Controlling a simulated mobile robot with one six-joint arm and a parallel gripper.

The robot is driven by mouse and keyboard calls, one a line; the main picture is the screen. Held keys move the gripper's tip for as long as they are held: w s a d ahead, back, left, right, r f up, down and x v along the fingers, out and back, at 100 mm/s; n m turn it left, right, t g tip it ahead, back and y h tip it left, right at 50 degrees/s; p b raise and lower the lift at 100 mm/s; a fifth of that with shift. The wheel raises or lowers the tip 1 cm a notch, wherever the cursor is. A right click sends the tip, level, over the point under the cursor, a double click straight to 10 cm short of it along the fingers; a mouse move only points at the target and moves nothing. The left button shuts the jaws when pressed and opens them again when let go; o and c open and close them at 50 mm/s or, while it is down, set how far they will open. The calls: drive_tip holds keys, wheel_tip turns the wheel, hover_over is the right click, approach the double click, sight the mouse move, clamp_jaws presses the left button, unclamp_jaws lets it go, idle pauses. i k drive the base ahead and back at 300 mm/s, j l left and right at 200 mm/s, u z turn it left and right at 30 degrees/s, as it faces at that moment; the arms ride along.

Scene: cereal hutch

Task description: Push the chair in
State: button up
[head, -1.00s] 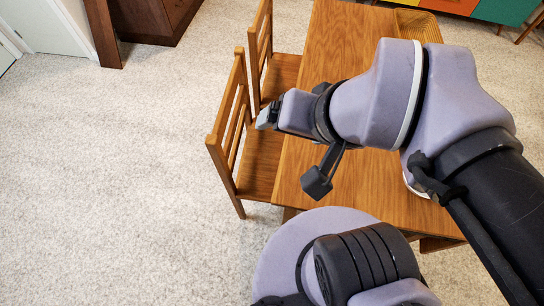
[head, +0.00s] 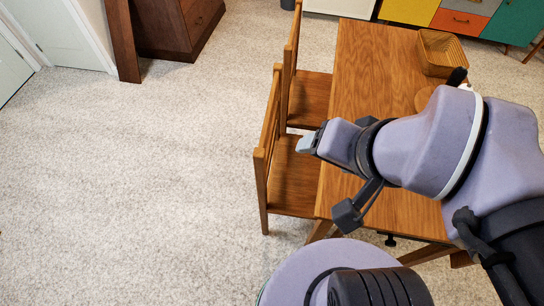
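Two wooden slat-back chairs stand along the left side of the wooden table (head: 376,55), seats facing it. The near chair (head: 292,190) has its backrest on the left and its seat's right side at the table's edge. The far chair (head: 311,97) stands just behind it, also with its seat at the table edge. My gripper (head: 307,144) appears above the near chair's seat, right of its backrest, pointing left. Its grey fingertips look small and seen from above, so their opening and any contact with the chair cannot be made out. My arm hides the table's right part.
A woven basket (head: 441,54) and a round wooden item (head: 424,98), partly hidden, are on the table. A dark brown cabinet (head: 178,28) stands at the back left, a coloured cabinet (head: 455,18) at the back right. The carpet (head: 130,190) on the left is clear.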

sight(291, 189)
drive_tip(key=j+z, duration=0.25)
drive_tip(key=j, duration=0.2)
drive_tip(key=i+j+z, duration=0.1)
drive_tip(key=j+z, duration=0.15)
drive_tip(key=j, duration=0.2)
drive_tip(key=j+z, duration=0.3)
drive_tip(key=j, duration=0.15)
drive_tip(key=j+z, duration=0.25)
drive_tip(key=j, duration=0.2)
drive_tip(key=k+j+z, duration=0.25)
drive_tip(key=j, duration=0.15)
drive_tip(key=j+z, duration=0.25)
drive_tip(key=j, duration=0.2)
drive_tip(key=k+j+z, duration=0.4)
drive_tip(key=j+z, duration=0.15)
drive_tip(key=j, duration=0.2)
drive_tip(key=j+z, duration=0.25)
drive_tip(key=j, duration=0.2)
drive_tip(key=k+j+z, duration=0.2)
drive_tip(key=j, duration=0.2)
drive_tip(key=j+z, duration=0.25)
drive_tip(key=j, duration=0.2)
drive_tip(key=i+l, duration=0.25)
drive_tip(key=i, duration=0.15)
